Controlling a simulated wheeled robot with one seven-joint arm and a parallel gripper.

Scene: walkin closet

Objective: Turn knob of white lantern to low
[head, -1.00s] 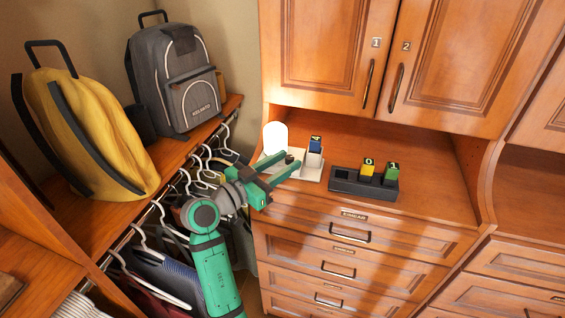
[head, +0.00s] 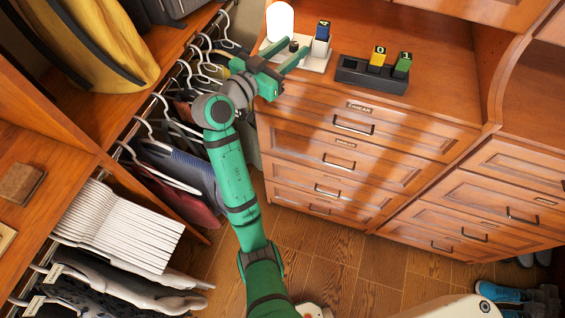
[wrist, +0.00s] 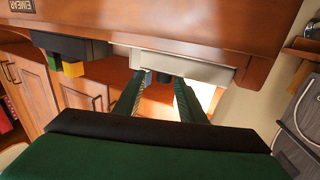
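The white lantern (head: 280,22) is lit and stands upright on a pale base plate (head: 314,64) on the cabinet counter. A small dark knob (head: 293,46) stands on the plate, right of the lamp's foot. A block marked 4 (head: 322,30) sits in a grey holder on the same plate. My gripper (head: 291,50) is open, its two green fingers reaching over the plate with the tips near the knob. I cannot tell whether they touch it. In the wrist view the open fingers (wrist: 160,98) point toward the plate (wrist: 180,65), and the bright lantern (wrist: 187,102) is partly behind one finger.
A black tray (head: 371,78) with blocks marked 0 (head: 378,58) and 1 (head: 402,65) sits to the right on the counter. Drawers (head: 340,150) with handles lie below. Clothes on hangers (head: 185,140) crowd the left side. The counter's right part is clear.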

